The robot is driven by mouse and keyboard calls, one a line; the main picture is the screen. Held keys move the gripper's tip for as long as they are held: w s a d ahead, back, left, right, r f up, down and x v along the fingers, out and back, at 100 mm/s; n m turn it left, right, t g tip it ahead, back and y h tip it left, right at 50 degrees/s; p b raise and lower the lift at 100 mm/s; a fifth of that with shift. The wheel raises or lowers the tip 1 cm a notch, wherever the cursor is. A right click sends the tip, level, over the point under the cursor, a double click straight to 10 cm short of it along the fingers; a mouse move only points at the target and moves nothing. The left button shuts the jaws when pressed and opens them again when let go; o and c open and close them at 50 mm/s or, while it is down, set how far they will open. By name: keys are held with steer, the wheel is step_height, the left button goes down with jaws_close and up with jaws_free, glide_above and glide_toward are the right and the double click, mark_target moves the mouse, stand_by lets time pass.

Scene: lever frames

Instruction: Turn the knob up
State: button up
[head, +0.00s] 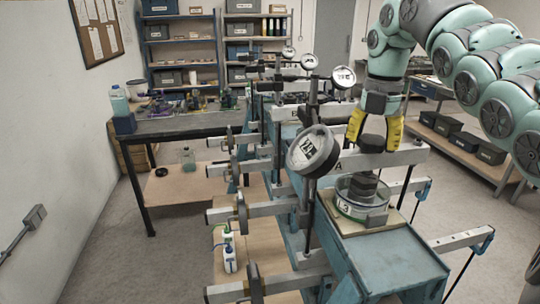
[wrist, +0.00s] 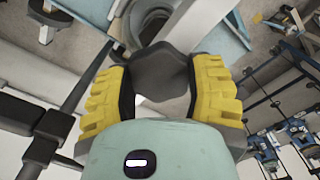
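My gripper (head: 376,137) points down over the nearest lever frame, its two yellow fingers on either side of a dark grey lobed knob (head: 371,144). In the wrist view the knob (wrist: 161,72) fills the space between the fingers of my gripper (wrist: 161,75). Both finger pads seem to touch its sides. Below the knob in the head view, a dark block (head: 364,183) stands in a round clear-walled dish (head: 358,209) with a label reading 3. The knob's underside is hidden in the wrist view.
A round dial gauge (head: 312,151) stands close left of my gripper. Several similar frames with gauges (head: 309,62) run back in a row. Lever arms (head: 225,214) with weights stick out left.

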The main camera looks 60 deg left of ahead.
steer(key=o, duration=0.6)
